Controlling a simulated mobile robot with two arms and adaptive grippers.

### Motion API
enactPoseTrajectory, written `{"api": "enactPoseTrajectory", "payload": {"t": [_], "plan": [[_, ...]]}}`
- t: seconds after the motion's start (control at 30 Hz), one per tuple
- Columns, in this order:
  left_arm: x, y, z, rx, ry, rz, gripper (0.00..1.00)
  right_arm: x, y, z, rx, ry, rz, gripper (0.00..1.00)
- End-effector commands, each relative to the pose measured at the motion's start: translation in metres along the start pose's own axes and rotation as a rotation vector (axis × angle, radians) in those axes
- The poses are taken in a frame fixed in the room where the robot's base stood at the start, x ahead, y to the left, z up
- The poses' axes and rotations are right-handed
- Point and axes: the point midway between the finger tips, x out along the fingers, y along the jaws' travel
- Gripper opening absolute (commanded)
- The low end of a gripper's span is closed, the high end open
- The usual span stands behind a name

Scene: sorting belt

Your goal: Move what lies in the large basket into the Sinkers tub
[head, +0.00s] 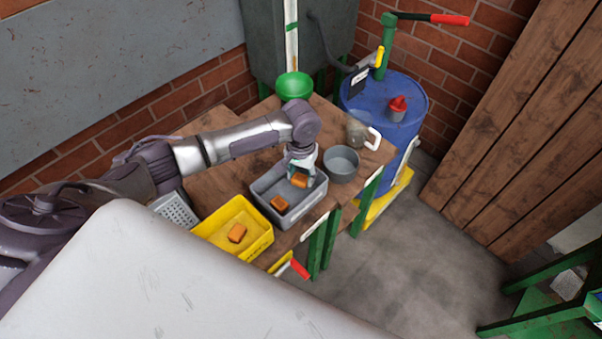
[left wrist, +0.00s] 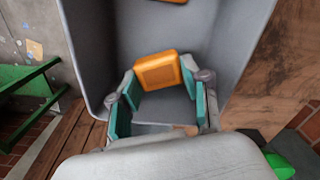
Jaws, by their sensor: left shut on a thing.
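A grey rectangular bin (head: 262,192) stands on the wooden table, and its walls also show in the left wrist view (left wrist: 90,50). My left gripper (head: 303,176) reaches down into it, shut on an orange block (head: 299,181). In the left wrist view the teal fingers (left wrist: 158,95) flank this block (left wrist: 158,72). A second orange block (head: 279,203) lies in the grey bin near its front end. A yellow bin (head: 262,246) beside it holds another orange block (head: 237,233). I cannot read any label that marks the large basket or the Sinkers tub. My right gripper is not in view.
A round grey bowl (head: 341,164) stands right of the grey bin, with a clear jug (head: 358,130) behind it. A green bowl (head: 294,86) is at the back. A perforated metal container (head: 174,209) is left of the yellow bin. A blue drum (head: 408,100) stands beyond the table.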

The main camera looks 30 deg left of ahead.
Motion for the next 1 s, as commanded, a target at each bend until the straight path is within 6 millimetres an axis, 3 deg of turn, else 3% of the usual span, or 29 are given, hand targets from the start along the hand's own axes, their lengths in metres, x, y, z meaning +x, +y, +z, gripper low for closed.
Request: {"api": "enactPoseTrajectory", "payload": {"t": [0.5, 0.53, 0.67, 1.0], "plan": [[0.012, 0.0, 0.0, 0.0, 0.0, 0.0, 0.14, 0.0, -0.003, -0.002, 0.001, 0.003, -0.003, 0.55], [0.012, 0.0, 0.0, 0.0, 0.0, 0.0, 0.48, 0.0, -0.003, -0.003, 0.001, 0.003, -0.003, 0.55], [0.012, 0.0, 0.0, 0.0, 0.0, 0.0, 0.7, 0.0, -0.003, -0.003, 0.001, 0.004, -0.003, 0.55], [0.01, 0.0, 0.0, 0.0, 0.0, 0.0, 0.72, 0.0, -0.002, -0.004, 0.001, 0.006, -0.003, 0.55]]}}
